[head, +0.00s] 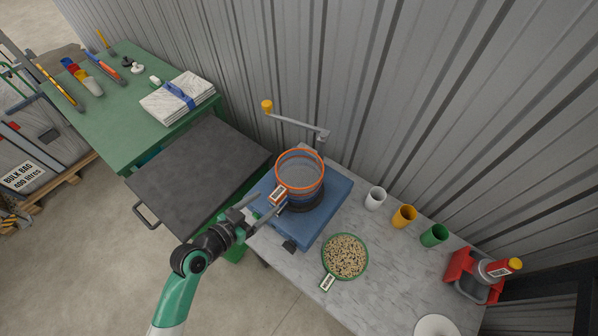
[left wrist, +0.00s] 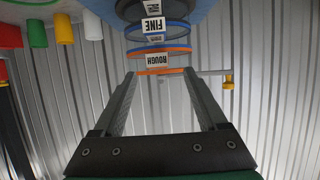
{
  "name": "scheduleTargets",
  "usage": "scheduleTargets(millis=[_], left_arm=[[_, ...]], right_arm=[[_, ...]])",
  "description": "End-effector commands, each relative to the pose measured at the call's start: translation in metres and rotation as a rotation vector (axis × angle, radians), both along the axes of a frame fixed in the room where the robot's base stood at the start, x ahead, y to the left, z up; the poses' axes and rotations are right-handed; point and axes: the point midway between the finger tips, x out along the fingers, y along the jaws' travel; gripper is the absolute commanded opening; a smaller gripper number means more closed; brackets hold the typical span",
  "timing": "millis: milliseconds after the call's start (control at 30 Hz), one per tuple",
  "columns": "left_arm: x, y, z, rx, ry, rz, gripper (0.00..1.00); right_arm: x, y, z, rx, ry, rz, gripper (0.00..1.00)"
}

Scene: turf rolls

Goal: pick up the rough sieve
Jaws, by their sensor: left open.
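The rough sieve (head: 322,181) has an orange rim and sits on top of a stack on the blue stand. Its white tag (head: 278,195) sticks out toward my left gripper (head: 270,206). In the left wrist view the tag reads ROUGH (left wrist: 157,60), with a blue sieve tagged FINE (left wrist: 153,26) next to it in the stack. My left gripper also shows there (left wrist: 159,74), its two fingers apart with the ROUGH tag in line with the gap. I cannot tell whether the fingertips reach past the tag. My right gripper is not in view.
The blue stand (head: 334,203) has a crank arm (head: 292,121) behind the stack. A green sieve of grains (head: 345,257) lies to the right, near white (head: 375,198), orange (head: 404,216) and green (head: 433,235) cups. A dark plate (head: 200,175) is on the left.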

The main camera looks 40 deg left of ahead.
Motion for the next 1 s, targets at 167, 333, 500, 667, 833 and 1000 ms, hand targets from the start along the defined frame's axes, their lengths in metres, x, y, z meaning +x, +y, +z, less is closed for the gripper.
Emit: scheduleTargets(millis=[167,333,500,667,833,1000], left_arm=[[0.006,0.000,-0.002,-0.001,-0.001,0.000,0.75],[0.028,-0.003,-0.006,0.001,-0.001,-0.004,0.75],[0.052,-0.003,-0.017,0.001,-0.001,0.000,0.75],[0.055,-0.003,-0.018,0.001,-0.001,0.000,0.75],[0.055,-0.003,-0.018,0.000,-0.001,0.000,0.62],[0.055,-0.003,-0.018,0.000,-0.001,0.000,0.32]], right_arm=[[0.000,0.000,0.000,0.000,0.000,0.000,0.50],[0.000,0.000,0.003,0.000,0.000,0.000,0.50],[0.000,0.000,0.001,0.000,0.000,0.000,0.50],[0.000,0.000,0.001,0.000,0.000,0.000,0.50],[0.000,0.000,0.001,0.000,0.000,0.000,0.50],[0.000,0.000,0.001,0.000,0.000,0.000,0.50]])
